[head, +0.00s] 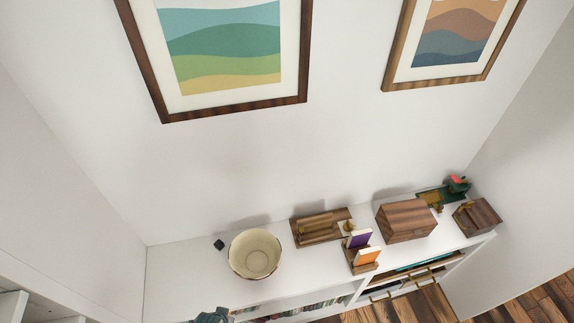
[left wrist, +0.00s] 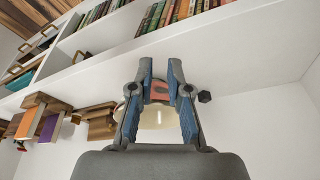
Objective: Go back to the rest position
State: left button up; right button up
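My left gripper (left wrist: 161,70) fills the middle of the left wrist view, its blue-grey fingers partly closed. A small reddish-brown piece (left wrist: 160,90) sits between the fingers and seems to touch both; its full shape is hidden. In the head view only a bit of grey-blue gripper (head: 210,316) shows at the bottom edge, in front and left of the cream bowl (head: 254,256). The bowl also shows behind the fingers in the left wrist view (left wrist: 158,118). My right gripper is in neither view.
Walls stand behind and at both sides. Books fill the shelf below.

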pick_arm(q)
jog(key=s+f+g+b, duration=0.1)
jog(key=s+f+b, duration=0.1)
jog(key=f, duration=1)
jog(key=s+f+b, duration=0.2)
jog(key=f, duration=1)
jog(key=s+a+f+g+b, duration=0.1)
jog(key=s+a+f+b, duration=0.2)
jog(key=s+f, duration=1.3)
notch_tip(320, 180, down, 2)
jog(key=shift+s+f, duration=0.15)
jog(key=shift+s, duration=0.2)
